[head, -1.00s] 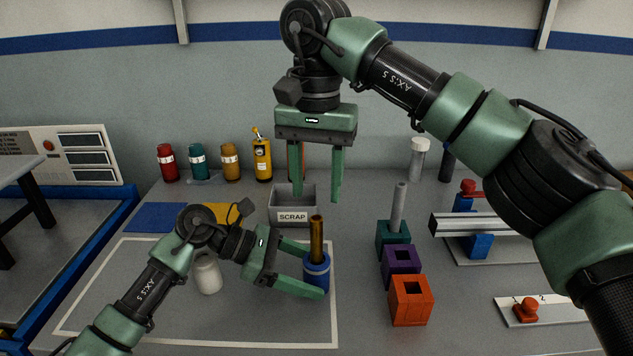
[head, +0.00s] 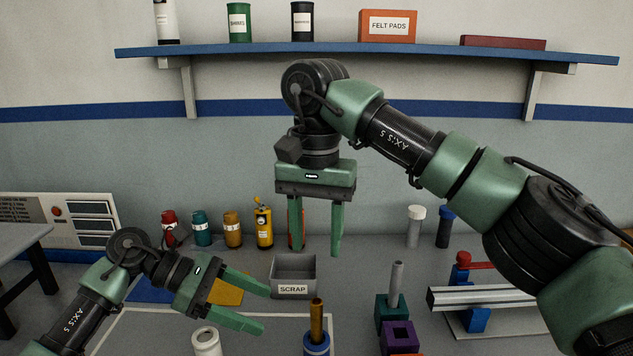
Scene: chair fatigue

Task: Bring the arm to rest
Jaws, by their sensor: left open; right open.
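My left gripper (head: 267,311) is open and empty, reaching in from the left over the bench. Its fingers point right, above and left of a blue cup (head: 316,346) that holds an upright brass rod (head: 316,319). My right gripper (head: 315,246) is open and empty, pointing down in front of the back wall. It hangs above the grey scrap bin (head: 293,290), and its arm comes in from the right. Neither gripper touches anything that I can see. The lower part of the blue cup is cut off by the picture edge.
A white jar (head: 206,343) stands below my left gripper. Teal (head: 393,312) and purple (head: 399,338) blocks stand right of the cup; a grey rod is in the teal one. A clamp rail (head: 480,297) is at right. Several bottles line the back. A shelf (head: 370,52) crosses the wall.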

